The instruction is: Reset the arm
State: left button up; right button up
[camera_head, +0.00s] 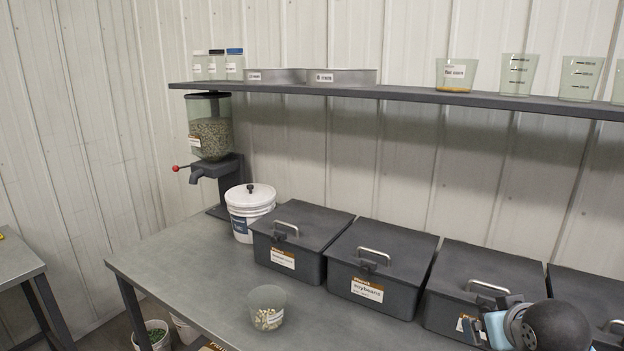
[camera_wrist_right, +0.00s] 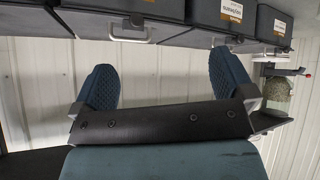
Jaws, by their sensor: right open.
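My right gripper (camera_wrist_right: 163,80) is open in the right wrist view, its two ridged pads wide apart with nothing between them. That view is upside down, with the fronts of the dark bins along its top edge. In the head view a rounded dark and light-blue part of my right arm (camera_head: 545,325) shows at the lower right, in front of the bins there. The right fingertips cannot be made out in the head view. My left arm and gripper are in neither view.
Lidded bins, including the soybeans bin (camera_head: 381,267), line the back of the grey table (camera_head: 190,265). A clear cup of seeds (camera_head: 267,307) stands near the front edge. A white bucket (camera_head: 249,209) and seed dispenser (camera_head: 211,138) stand left, under a shelf (camera_head: 400,93) of containers.

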jog(key=s+a+f+n+g+y, duration=0.1)
jog(key=s+a+f+g, duration=0.2)
jog(key=s+f, duration=0.9)
jog(key=s+a+f+g+y, duration=0.1)
jog(key=s+a+f+g, duration=0.2)
jog(key=s+f, duration=0.85)
jog(key=w+a+n+t+y+p, duration=0.1)
jog(key=w+a+t+y+p, duration=0.1)
jog(key=a+t+p, duration=0.4)
jog(key=w+t+p, duration=0.1)
jog(key=p, duration=0.3)
jog(key=shift+a+r+t+y, duration=0.3)
jog(key=shift+t+y, duration=0.1)
